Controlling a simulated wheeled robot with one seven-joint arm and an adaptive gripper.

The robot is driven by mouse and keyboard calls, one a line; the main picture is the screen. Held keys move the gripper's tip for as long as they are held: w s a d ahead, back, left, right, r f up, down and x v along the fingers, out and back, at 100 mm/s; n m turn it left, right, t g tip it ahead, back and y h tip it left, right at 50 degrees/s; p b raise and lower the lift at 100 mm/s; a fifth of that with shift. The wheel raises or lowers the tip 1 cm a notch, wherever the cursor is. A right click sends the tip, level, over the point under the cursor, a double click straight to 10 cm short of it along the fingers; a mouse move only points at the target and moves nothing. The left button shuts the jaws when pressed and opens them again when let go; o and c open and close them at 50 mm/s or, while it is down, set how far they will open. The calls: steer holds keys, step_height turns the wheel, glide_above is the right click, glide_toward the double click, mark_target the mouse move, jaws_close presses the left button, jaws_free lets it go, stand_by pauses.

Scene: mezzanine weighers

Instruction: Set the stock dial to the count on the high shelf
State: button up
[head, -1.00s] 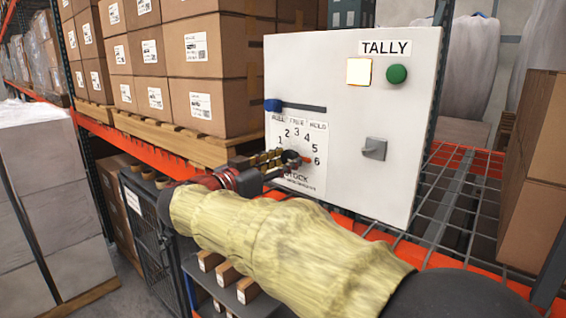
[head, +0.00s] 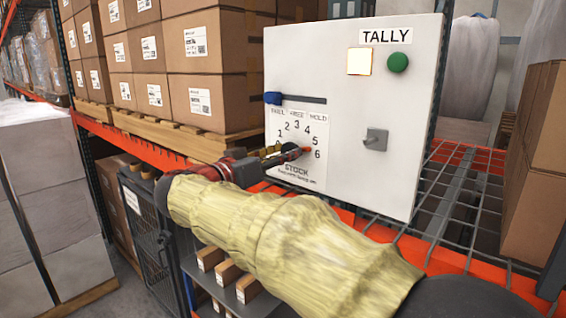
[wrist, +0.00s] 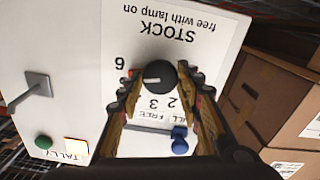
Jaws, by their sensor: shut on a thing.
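The white TALLY panel (head: 340,75) carries a black stock dial (wrist: 155,76) with numbers 1 to 6 in an arc. In the head view, the dial's orange pointer tip (head: 307,150) lies by 5 and 6, seemingly between them. My gripper (head: 285,153) is shut on the dial, its fingers on either side of the knob in the wrist view. The knob's white mark points left there, towards the 6 side. Small print reads "free with lamp on". The square lamp (head: 360,61) glows pale. I cannot make out any count on a high shelf.
A blue slider (head: 273,98) sits at the left end of its slot above the dial. A green button (head: 397,62) and a grey switch (head: 375,139) are on the panel's right. Stacked cartons (head: 205,55) stand behind left; brown boxes (head: 540,170) stand right.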

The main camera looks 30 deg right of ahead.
steer(key=shift+n+p, duration=0.95)
steer(key=shift+n, duration=9.65)
steer(key=shift+f, duration=0.1)
steer(key=o, duration=1.2)
steer(key=shift+c, duration=0.2)
steer(key=shift+a, duration=0.1)
